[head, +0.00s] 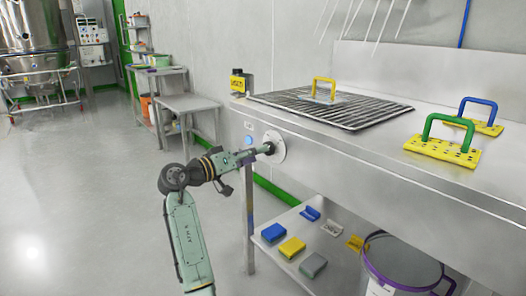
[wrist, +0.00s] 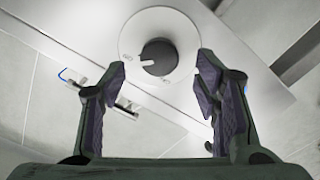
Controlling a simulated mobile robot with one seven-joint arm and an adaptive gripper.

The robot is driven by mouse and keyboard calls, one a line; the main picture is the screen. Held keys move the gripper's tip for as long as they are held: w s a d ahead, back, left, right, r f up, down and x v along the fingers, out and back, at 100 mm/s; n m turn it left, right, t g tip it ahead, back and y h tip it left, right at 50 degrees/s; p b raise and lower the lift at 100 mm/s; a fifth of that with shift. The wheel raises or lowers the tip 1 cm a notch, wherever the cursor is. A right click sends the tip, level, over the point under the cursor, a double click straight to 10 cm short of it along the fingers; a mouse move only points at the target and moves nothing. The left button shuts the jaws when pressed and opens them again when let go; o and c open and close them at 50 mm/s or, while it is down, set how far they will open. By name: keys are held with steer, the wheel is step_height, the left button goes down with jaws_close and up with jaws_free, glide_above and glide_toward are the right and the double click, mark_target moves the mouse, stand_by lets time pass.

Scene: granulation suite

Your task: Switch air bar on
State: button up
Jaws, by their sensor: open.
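A dark rotary knob (wrist: 158,55) with a white pointer mark sits on a pale round plate (wrist: 185,35) in the wrist view. Its pointer faces left in that view. The plate also shows in the head view (head: 279,145), on the front face of the steel bench (head: 380,165). My gripper (wrist: 162,70) is open, with one finger on each side just below the knob in the wrist view. Nothing is between the fingers, and I cannot tell whether they touch the plate. In the head view my gripper (head: 265,149) is at the plate and partly hides the knob.
A blue round button or light (head: 249,140) is left of the plate. A slatted grille (head: 330,105) and colored-handled tools (head: 445,145) are on the bench. Blocks (head: 292,247) and a purple-rimmed bucket (head: 405,265) are below. The floor at left is clear.

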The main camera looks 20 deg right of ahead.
steer(key=v, duration=0.8)
steer(key=shift+r, duration=0.1)
